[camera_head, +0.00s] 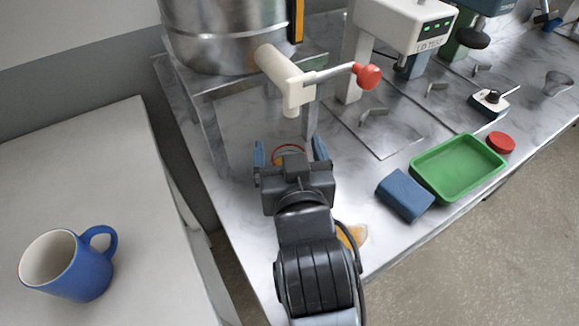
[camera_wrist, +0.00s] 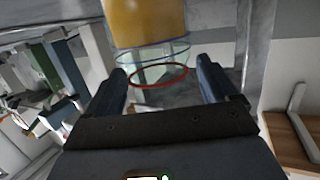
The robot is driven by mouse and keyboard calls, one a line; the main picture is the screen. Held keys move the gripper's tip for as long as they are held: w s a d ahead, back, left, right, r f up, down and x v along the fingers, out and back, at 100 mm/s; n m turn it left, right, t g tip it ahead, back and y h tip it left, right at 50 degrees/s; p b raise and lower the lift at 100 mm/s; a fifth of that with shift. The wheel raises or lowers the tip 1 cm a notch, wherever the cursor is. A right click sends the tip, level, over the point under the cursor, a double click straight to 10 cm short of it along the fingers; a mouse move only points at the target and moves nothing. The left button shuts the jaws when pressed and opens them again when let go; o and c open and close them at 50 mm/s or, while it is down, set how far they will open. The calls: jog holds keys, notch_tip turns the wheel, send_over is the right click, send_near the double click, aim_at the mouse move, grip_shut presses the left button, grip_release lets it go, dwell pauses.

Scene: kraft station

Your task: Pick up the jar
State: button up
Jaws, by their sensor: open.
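The jar (camera_wrist: 150,22) is clear glass with an amber-yellow body and a red ring at its near end, seen in the wrist view. In the head view only part of its red ring (camera_head: 287,146) shows; the rest is hidden behind my gripper and wrist. My gripper (camera_head: 289,151) is open, its two blue fingers spread on either side of the ring. In the wrist view the ring lies between the fingers of my gripper (camera_wrist: 162,70), with gaps on both sides. I cannot tell how deep the jar reaches between them.
A steel drum (camera_head: 215,35) with a white spout and red-knobbed lever (camera_head: 368,76) stands just above the gripper. To the right are a blue block (camera_head: 404,194), a green tray (camera_head: 425,180), a red lid (camera_head: 501,143) and a scale. A blue mug (camera_head: 88,275) stands on the left table.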

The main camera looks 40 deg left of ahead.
jog(key=shift+c, duration=0.5)
grip_shut()
dwell(0.3)
